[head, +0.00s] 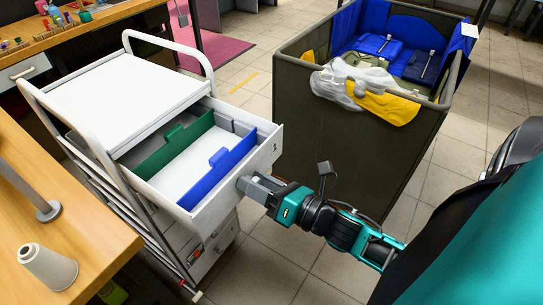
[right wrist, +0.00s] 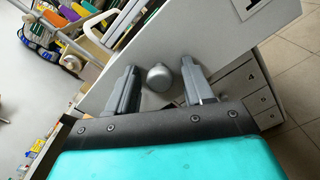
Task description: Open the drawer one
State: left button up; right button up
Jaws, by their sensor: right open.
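The white drawer cabinet (head: 120,85) stands at the left in the head view. Its top drawer, drawer one (head: 190,170), is pulled out and shows a green divider (head: 175,145) and a blue divider (head: 220,170) inside. My right gripper (head: 246,186) is at the drawer's front face. In the right wrist view its two fingers (right wrist: 158,88) are spread on either side of a round metal knob (right wrist: 160,77) on the drawer front (right wrist: 205,45). I cannot tell whether the fingers touch the knob. My left gripper is not in view.
A dark bin (head: 365,150) with blue bags, a white bag and yellow cloth stands right of the cabinet. A wooden table (head: 90,250) with a thread cone (head: 48,268) is at the lower left. Tiled floor (head: 265,255) is open in front of the drawers.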

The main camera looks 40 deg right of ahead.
jog(key=v, duration=1.3)
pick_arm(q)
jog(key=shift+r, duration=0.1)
pick_arm(e)
jog(key=shift+w, duration=0.1)
pick_arm(q)
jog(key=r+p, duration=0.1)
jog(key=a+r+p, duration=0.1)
jog(key=p, duration=0.1)
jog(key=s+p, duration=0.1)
jog(key=p, duration=0.1)
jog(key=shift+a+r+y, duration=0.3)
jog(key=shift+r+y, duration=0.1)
pick_arm(e)
jog(key=w+a+f+m+g+h, duration=0.2)
jog(key=a+f+m+g, duration=0.1)
jog(key=m, duration=1.2)
jog(key=w+a+f+m+g+h, duration=0.2)
jog(key=a+f+m, duration=0.3)
jog(key=m, duration=1)
jog(key=shift+w+a+m+g, duration=0.3)
jog(key=shift+w+a+g, duration=0.2)
jog(key=shift+w+g, duration=0.1)
